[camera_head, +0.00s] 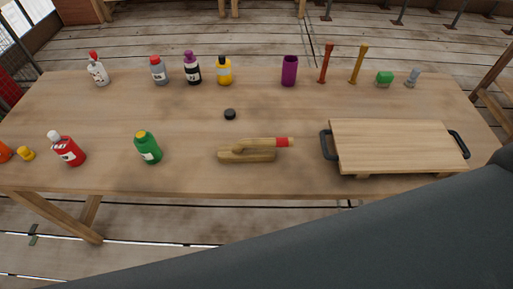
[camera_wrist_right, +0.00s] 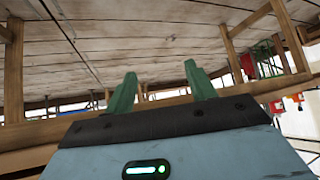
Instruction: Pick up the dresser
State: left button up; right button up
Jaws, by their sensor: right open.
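The dresser (camera_head: 247,152) appears to be the light wooden tool with a handle and a red band. It lies near the front edge of the wooden table, left of the board, with its red-banded end pointing right. My right gripper (camera_wrist_right: 160,80) shows in the right wrist view, with its two green fingers apart and nothing between them. The dresser cannot be made out in that view. No gripper shows in the head view; a large dark grey part, likely my right arm, crosses its lower right. My left gripper is not in view.
The table (camera_head: 290,180) also holds a wooden board (camera_head: 395,145) with black handles to the right and a green bottle (camera_head: 147,147) to the left. A black puck (camera_head: 230,114) lies behind the dresser. Several bottles, a purple cup (camera_head: 289,70) and small tools line the back.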

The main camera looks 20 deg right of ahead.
aim_at(261, 150)
jog(key=k+l, duration=0.35)
jog(key=z, duration=1.6)
